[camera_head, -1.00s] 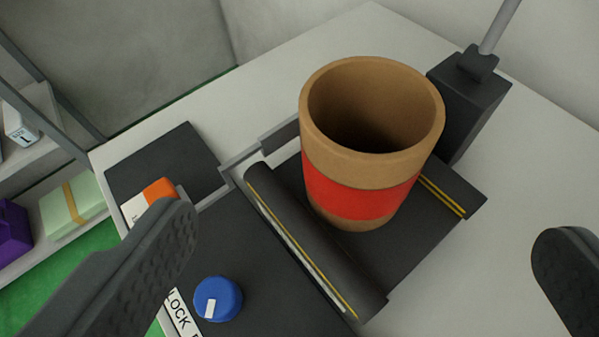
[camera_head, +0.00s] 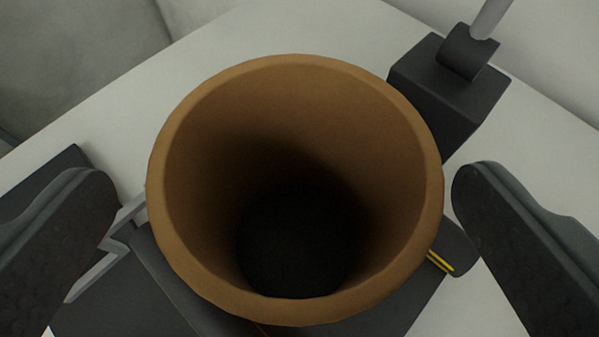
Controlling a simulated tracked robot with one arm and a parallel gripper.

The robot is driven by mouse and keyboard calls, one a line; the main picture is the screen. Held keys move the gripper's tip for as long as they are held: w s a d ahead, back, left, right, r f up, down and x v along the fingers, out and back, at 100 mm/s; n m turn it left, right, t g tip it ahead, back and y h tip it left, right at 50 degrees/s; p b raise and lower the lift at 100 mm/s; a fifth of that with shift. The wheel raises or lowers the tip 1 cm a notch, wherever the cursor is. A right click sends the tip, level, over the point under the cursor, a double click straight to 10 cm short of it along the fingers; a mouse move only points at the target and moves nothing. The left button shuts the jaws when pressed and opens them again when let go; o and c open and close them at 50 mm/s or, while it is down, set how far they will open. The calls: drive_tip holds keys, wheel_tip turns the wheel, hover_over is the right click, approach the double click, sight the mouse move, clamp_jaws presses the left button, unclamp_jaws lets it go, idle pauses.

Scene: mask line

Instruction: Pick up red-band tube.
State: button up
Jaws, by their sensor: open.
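The tube (camera_head: 300,75), a brown cardboard cylinder, stands upright with its open top facing me. I look down into its dark inside. Its red band is hidden below the rim in the current view. My gripper (camera_head: 285,195) is open, with one dark finger left of the tube and one right of it. A gap shows between each finger and the tube's rim, the right one narrower. Nothing is held.
The tube stands on a dark roller-like device (camera_head: 180,290) with a yellow-striped edge (camera_head: 440,262). A black block (camera_head: 445,90) with a grey rod stands behind right. The pale tabletop (camera_head: 270,30) is clear behind the tube.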

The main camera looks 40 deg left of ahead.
sight(293, 117)
drive_tip(key=shift+w+a+f+b, duration=0.3)
drive_tip(key=shift+w+a+f, duration=0.2)
drive_tip(key=shift+w+f, duration=0.4)
drive_tip(key=shift+w+a, duration=0.3)
drive_tip(key=shift+w, duration=0.05)
drive_tip(key=c, duration=1.1)
drive_tip(key=shift+o, duration=0.2)
drive_tip(key=shift+r, duration=0.15)
